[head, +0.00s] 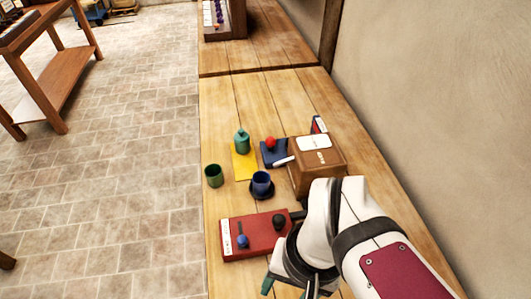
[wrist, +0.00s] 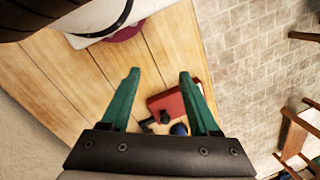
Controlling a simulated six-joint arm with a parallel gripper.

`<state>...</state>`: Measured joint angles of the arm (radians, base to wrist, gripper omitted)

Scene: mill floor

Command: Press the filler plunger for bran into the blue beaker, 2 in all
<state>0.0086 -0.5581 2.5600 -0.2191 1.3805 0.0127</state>
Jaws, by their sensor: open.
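The blue beaker (head: 261,181) stands upright on a dark round base on the wooden bench; I cannot see what is inside. A red ball-topped piece (head: 270,142) sits by a dark blue block beside the box. I cannot tell which part is the bran plunger. My gripper (head: 287,289) is low at the bench's front, right of and nearer than the beaker. Its green fingers (wrist: 158,78) are apart and empty.
A red box (head: 255,236) with a blue knob and a black knob lies between my gripper and the beaker; it also shows in the wrist view (wrist: 172,103). A wall bounds the right.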

